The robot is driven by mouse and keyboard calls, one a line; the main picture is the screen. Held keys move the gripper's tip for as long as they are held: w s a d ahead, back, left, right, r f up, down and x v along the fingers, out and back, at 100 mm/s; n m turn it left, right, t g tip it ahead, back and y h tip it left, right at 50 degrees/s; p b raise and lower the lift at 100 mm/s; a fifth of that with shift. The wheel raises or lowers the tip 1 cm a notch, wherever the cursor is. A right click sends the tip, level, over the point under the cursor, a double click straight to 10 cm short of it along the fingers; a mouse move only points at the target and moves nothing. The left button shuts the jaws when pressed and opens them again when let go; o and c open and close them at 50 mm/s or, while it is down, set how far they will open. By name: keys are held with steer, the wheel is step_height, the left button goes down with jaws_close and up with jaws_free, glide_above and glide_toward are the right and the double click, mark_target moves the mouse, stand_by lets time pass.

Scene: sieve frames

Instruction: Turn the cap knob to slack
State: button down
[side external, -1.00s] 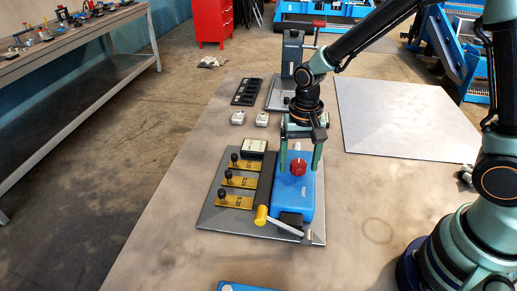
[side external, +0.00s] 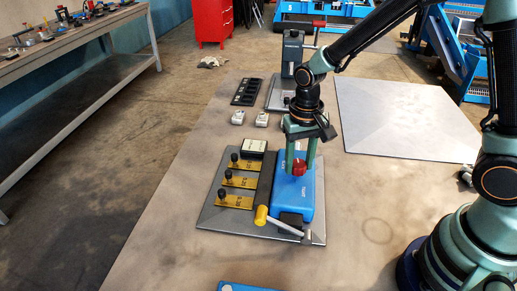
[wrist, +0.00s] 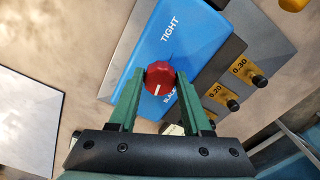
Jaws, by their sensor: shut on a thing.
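The red cap knob (wrist: 158,74) sits on a blue housing (wrist: 205,25) lettered TIGHT near one end, with a second label, partly hidden, that seems to read SLACK. A white mark on the knob points toward the bottom of the wrist view, on the side of the second label. My gripper (wrist: 160,80) is shut on the knob, one green finger on each side. In the side view the knob (side external: 298,168) shows between the fingertips of my gripper (side external: 300,170), which reaches down from above.
The housing stands on a grey plate (side external: 217,216) with several brass tabs (side external: 238,182) with black knobs to its left. A yellow-ended lever (side external: 262,216) lies at its front. A black tray (side external: 248,92) and a clamp stand (side external: 292,62) stand behind.

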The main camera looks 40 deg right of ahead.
mark_target(300, 163)
steer(key=n, duration=0.7)
steer(key=shift+d, duration=0.1)
steer(key=n, duration=0.7)
steer(key=shift+w, duration=0.1)
stand_by(0.5)
steer(key=shift+c, duration=1.7)
jaws_free()
step_height(300, 163, up, 12)
steer(key=shift+r, duration=0.15)
